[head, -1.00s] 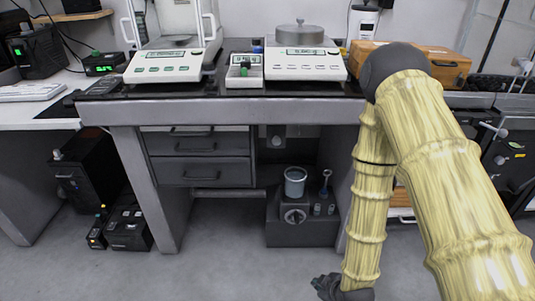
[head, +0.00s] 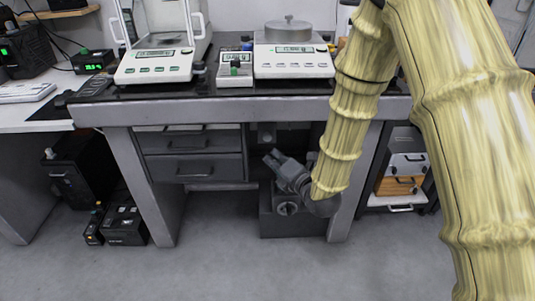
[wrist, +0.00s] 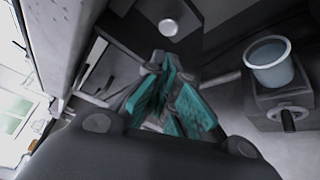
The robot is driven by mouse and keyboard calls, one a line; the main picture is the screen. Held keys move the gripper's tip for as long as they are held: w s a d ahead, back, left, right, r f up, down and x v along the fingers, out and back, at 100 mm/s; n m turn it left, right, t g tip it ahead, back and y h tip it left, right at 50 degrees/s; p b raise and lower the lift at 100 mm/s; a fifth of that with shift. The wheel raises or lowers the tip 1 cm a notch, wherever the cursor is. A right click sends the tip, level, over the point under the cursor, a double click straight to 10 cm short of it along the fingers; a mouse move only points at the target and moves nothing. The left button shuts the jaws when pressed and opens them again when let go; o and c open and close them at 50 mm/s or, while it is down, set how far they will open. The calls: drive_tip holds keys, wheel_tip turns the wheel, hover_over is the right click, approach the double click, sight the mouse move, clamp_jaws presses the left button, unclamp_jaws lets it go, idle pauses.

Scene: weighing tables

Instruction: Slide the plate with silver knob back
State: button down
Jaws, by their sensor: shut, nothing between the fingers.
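A round silver knob (wrist: 168,27) sits on a dark grey plate (wrist: 188,44) at the top of the wrist view. In the head view the knob (head: 266,138) is small, under the table top beside the drawers, and the plate around it is dim. My gripper (head: 271,158) is under the table in the head view, just below the knob. In the wrist view its teal-padded fingers (wrist: 161,66) are shut and empty, with their tips below the knob. A gap between fingers and knob shows in that view; its depth is unclear.
A dark stand (head: 285,225) is below my gripper; the wrist view shows its dial and a beaker (wrist: 270,65) at right. Grey drawers (head: 195,165) are left of the gripper. The table's front edge (head: 220,110) and a leg (head: 352,195) frame the space. Balances (head: 155,65) stand above.

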sight(267, 134)
drive_tip(key=b+x, duration=0.2)
drive_tip(key=x, duration=0.7)
drive_tip(key=shift+w+f, duration=0.15)
drive_tip(key=shift+d, duration=0.1)
